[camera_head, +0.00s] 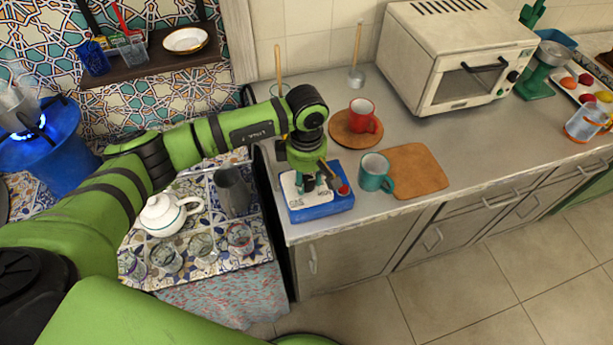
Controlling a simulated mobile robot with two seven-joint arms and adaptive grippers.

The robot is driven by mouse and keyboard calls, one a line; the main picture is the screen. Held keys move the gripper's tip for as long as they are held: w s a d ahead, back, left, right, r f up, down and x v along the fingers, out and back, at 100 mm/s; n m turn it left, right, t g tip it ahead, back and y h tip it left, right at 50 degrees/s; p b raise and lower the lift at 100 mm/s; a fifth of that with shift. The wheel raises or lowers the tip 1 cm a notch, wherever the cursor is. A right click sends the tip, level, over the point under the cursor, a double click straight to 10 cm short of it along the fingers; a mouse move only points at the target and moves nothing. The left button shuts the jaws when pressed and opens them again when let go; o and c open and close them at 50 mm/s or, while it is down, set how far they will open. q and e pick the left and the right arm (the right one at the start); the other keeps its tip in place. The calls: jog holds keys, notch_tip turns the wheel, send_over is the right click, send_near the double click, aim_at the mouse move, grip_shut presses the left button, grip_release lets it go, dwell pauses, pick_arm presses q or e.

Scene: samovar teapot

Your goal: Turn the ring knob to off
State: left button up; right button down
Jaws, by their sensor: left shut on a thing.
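A blue box with a white top (318,209) stands near the front left edge of the metal counter. A red part (343,189) shows on its right side. My left gripper (312,183) reaches down onto the top of this box, with its dark fingers shut. The fingers and wrist cover what they hold; it appears to be the ring knob on the box, but its shape and setting cannot be made out. My right gripper is out of view.
A teal mug (372,175) and a brown board (419,172) are close right of the box. A red mug (361,115) stands behind. A white teapot (163,214), grey pitcher (232,192) and several glasses fill the tiled table at left. A toaster oven (450,60) stands behind.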

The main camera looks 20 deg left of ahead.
pick_arm(q)
jog(key=n+b, duration=0.3)
jog(key=shift+f+n, duration=0.25)
jog(key=shift+n, duration=0.15)
jog(key=n+b, duration=0.4)
jog(key=n, duration=0.1)
jog(key=shift+b, duration=0.3)
jog(key=n+b, duration=0.2)
jog(key=n, duration=0.2)
jog(key=shift+n+b, duration=0.4)
jog(key=shift+s+r+n+b, duration=0.1)
jog(key=shift+n+b, duration=0.9)
jog(key=shift+n, duration=1)
jog(key=o, duration=1.1)
jog(key=shift+o, duration=0.2)
jog(key=shift+r, duration=0.1)
jog(key=shift+r, duration=0.1)
